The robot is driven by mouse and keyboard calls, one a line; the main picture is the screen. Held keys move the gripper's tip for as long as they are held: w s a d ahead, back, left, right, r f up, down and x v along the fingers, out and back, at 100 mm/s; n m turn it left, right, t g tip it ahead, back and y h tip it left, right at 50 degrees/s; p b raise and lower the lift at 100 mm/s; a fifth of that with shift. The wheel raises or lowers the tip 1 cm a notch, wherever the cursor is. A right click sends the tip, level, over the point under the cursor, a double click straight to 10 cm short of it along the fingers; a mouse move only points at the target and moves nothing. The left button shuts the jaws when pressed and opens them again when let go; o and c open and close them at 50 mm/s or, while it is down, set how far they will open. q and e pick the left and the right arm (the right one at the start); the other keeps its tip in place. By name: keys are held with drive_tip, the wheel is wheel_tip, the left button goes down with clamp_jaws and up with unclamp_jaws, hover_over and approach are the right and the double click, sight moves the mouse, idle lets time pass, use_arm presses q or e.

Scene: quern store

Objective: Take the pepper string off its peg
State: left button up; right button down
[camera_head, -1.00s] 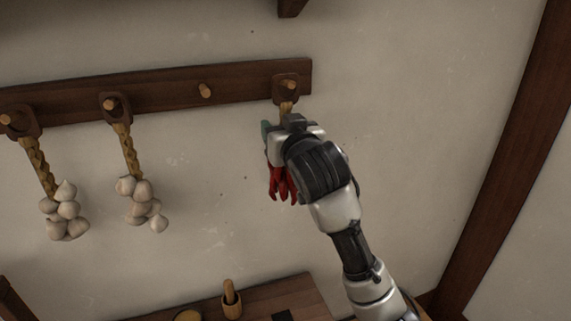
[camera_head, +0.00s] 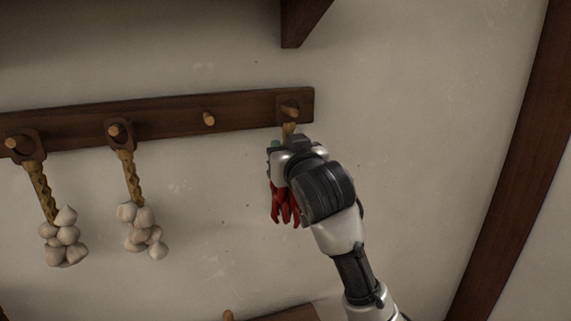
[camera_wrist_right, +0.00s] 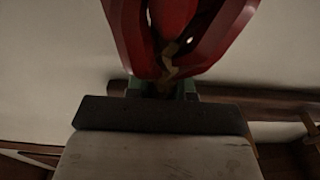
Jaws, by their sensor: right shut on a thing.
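The pepper string is a bunch of red peppers (camera_head: 284,205) on a short tan braid (camera_head: 289,130), topped by a dark wooden hanger. The hanger is at the rightmost peg (camera_head: 290,109), which shows in front of it. How far along the peg the hanger sits, I cannot tell. My right gripper (camera_head: 279,147) is shut on the string just above the peppers and hides part of it. In the right wrist view the red peppers (camera_wrist_right: 178,40) fill the top middle, close to the gripper (camera_wrist_right: 160,88). My left gripper is not in view.
The dark peg rail (camera_head: 165,118) runs along the pale wall. Two garlic braids (camera_head: 60,236) (camera_head: 142,230) hang from pegs at the left. A bare peg (camera_head: 209,118) stands between them and the pepper string. A dark wooden bracket (camera_head: 300,22) juts out above.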

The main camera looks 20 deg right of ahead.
use_arm(q)
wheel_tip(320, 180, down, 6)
drive_tip(key=b, duration=0.5)
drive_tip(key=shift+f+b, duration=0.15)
drive_tip(key=shift+b, duration=0.25)
use_arm(e)
drive_tip(key=s+r, duration=0.1)
drive_tip(key=s, duration=1.7)
drive_tip(key=shift+d+r, duration=0.2)
drive_tip(key=shift+d, duration=0.1)
drive_tip(key=shift+f, duration=0.1)
